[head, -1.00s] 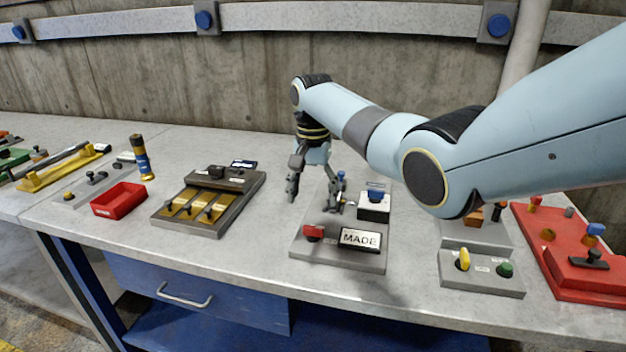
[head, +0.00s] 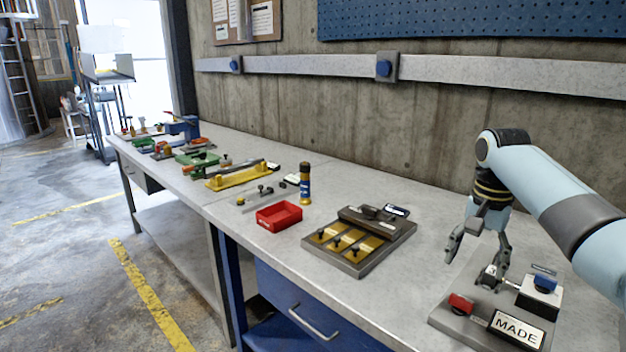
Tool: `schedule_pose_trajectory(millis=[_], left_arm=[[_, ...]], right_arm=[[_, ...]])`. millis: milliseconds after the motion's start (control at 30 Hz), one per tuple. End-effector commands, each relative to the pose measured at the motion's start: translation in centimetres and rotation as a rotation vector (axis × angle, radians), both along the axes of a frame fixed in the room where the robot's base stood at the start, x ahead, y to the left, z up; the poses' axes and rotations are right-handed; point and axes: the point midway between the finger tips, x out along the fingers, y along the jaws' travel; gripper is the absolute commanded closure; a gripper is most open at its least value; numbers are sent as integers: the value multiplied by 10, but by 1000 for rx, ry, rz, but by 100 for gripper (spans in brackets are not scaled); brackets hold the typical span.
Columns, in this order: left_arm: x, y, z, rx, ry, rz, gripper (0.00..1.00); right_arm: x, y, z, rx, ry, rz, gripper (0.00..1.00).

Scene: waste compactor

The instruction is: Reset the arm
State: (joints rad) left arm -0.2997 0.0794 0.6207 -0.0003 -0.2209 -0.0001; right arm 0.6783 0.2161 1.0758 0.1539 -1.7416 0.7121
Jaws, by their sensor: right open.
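My right arm comes in from the right edge. My right gripper (head: 476,262) points down, open, with nothing seen between its fingers. It hangs over the back left part of a grey panel (head: 449,321). My left gripper is not in view.
A grey board with brass plates (head: 360,242), a red tray (head: 279,216) and a dark cylinder with yellow bands (head: 305,184) stand left on the bench. A yellow fixture (head: 236,178) is farther along. Open floor lies at left.

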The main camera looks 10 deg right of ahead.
Motion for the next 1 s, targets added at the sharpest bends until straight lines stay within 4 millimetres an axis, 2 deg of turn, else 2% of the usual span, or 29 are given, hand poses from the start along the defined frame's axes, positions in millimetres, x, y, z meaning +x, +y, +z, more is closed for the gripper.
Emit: schedule_pose_trajectory(millis=[33, 167, 200, 333, 433, 600, 800, 1000], left_arm=[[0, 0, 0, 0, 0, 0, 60], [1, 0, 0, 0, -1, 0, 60], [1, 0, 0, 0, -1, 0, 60], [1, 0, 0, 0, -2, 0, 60], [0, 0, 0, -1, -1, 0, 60], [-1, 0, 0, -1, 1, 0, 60], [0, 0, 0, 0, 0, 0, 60], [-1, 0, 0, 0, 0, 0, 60]], right_arm=[[-17, 5, -17, -12, -3, 46, 29], [-71, 21, -54, -56, -45, 224, 29], [-91, 27, -62, -70, -60, 286, 29], [-161, 46, -75, -108, -109, 474, 29], [-204, 57, -71, -131, -140, 583, 29], [-255, 69, -56, -156, -178, 705, 29], [-299, 79, -35, -178, -208, 803, 29], [-332, 85, -12, -199, -233, 876, 29]])
